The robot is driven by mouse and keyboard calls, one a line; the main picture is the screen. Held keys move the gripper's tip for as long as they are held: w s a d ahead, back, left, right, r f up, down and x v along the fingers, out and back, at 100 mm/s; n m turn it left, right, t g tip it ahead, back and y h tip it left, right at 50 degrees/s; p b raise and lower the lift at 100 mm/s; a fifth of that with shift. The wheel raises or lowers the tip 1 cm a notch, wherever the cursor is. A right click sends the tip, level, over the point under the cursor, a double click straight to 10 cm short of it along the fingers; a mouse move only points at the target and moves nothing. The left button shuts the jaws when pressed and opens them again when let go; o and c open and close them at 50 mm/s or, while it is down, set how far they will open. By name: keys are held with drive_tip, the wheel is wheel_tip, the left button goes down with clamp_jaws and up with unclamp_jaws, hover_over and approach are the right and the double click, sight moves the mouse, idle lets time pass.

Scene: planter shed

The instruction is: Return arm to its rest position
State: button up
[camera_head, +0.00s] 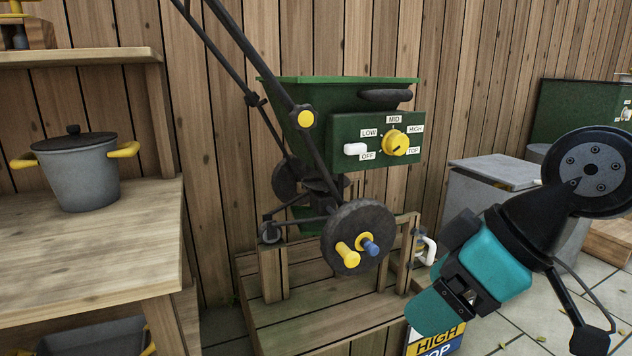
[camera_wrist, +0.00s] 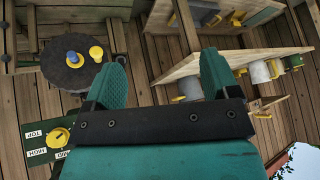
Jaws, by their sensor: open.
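My arm reaches in at the right of the head view, and my teal gripper (camera_head: 428,312) points down and to the left. The gripper is open and empty. In the head view it appears right of and below the green spreader (camera_head: 345,115) and its dark wheel (camera_head: 358,222). No contact with the spreader shows.
The spreader stands on a wooden stand (camera_head: 315,318), with a white handle (camera_head: 426,248) at its right and a sign (camera_head: 436,340) partly behind my gripper. A grey box (camera_head: 490,172) stands behind my arm. A lidded pot (camera_head: 78,180) sits on the shelf at left.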

drive_tip(key=s+d+r+m+g+h+p, duration=0.1)
drive_tip(key=s+d+m+g+h+p, duration=0.15)
drive_tip(key=s, duration=0.65)
wheel_tip(320, 180, up, 37)
drive_tip(key=a+p, duration=0.1)
drive_tip(key=p, duration=3.5)
drive_tip(key=shift+w+f+m+y+p, duration=0.15)
drive_tip(key=shift+w+m+y+p, duration=0.2)
drive_tip(key=shift+g, duration=0.25)
